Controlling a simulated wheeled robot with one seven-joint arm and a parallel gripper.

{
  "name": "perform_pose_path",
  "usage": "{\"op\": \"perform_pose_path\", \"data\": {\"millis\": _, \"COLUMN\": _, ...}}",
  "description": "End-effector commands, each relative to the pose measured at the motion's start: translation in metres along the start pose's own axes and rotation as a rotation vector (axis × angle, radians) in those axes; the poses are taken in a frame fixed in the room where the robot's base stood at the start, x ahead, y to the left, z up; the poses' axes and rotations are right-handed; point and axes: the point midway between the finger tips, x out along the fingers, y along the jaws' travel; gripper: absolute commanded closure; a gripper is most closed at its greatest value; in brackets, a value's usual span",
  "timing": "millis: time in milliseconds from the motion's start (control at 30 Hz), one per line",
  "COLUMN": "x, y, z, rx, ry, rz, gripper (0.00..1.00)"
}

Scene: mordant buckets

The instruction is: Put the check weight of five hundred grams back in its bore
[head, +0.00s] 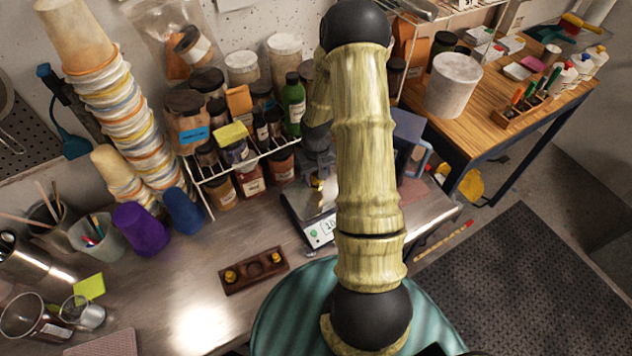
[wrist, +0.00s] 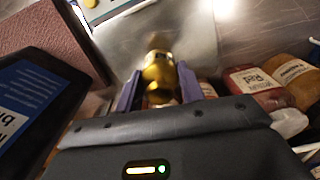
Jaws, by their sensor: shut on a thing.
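A brass check weight (wrist: 157,72) is between the two purple fingers of my gripper (wrist: 158,88), which is shut on it. In the head view the weight (head: 318,184) shows as a small yellow spot at the scale (head: 318,226), beside my arm; I cannot tell whether it touches the pan. My arm hides part of the scale and most of my gripper. The dark wooden weight block (head: 253,270) lies on the steel bench, left of and nearer than the scale. It holds brass weights at both ends, with a dark open bore between them.
A wire rack with jars (head: 250,180) stands close behind and left of the scale. A purple cup (head: 141,228) and blue cup (head: 183,210) stand left of it. The bench around the wooden block is mostly clear. A green ribbed round surface (head: 285,315) is at the front.

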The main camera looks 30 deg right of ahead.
Motion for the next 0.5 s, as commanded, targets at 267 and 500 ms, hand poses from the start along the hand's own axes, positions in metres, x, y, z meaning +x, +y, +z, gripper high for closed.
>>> {"op": "perform_pose_path", "data": {"millis": 267, "x": -0.045, "y": 0.001, "z": -0.001, "rx": 0.000, "ry": 0.006, "rz": 0.002, "gripper": 1.00}}
{"op": "perform_pose_path", "data": {"millis": 500, "x": -0.066, "y": 0.000, "z": -0.001, "rx": 0.000, "ry": 0.002, "rz": 0.001, "gripper": 1.00}}
